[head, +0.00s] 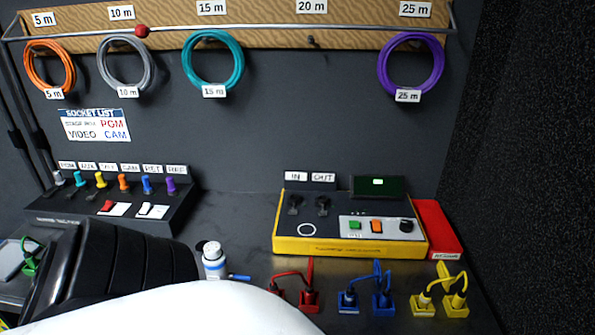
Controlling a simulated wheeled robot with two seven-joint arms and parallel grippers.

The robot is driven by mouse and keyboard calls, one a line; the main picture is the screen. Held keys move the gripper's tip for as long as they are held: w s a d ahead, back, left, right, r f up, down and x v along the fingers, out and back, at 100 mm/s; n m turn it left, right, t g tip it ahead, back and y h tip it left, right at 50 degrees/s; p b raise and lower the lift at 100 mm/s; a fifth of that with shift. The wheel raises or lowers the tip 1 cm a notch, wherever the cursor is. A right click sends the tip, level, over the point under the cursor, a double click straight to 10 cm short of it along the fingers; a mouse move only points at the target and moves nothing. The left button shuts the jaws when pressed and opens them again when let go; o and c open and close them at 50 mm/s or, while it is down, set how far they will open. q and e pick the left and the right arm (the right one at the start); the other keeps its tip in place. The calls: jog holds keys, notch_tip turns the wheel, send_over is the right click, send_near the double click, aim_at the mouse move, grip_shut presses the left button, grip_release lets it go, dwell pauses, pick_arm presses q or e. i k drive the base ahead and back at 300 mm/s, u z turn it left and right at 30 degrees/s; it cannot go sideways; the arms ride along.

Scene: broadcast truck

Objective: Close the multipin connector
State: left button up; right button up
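I cannot pick out a multipin connector with certainty in the head view. A large white curved part and a black ribbed part, which look like my own arm, fill the bottom and lower left and hide much of the bench there. No fingertips of my left or right gripper show. A small green plug with a cable (30,262) shows at the far left edge, partly cut off by the black part.
A yellow-edged tester box (345,247) stands at right beside a red box (437,228). Red (308,300), blue (382,299) and yellow (455,304) cabled plugs sit in front. A white bottle (213,262) stands mid-bench. A black patch panel (150,222) is left. Coiled cables hang behind.

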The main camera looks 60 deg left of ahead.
aim_at(214, 258)
jog(key=z, duration=0.8)
jog(key=k, duration=1.95)
jog(key=u, duration=1.7)
jog(key=i, duration=0.5)
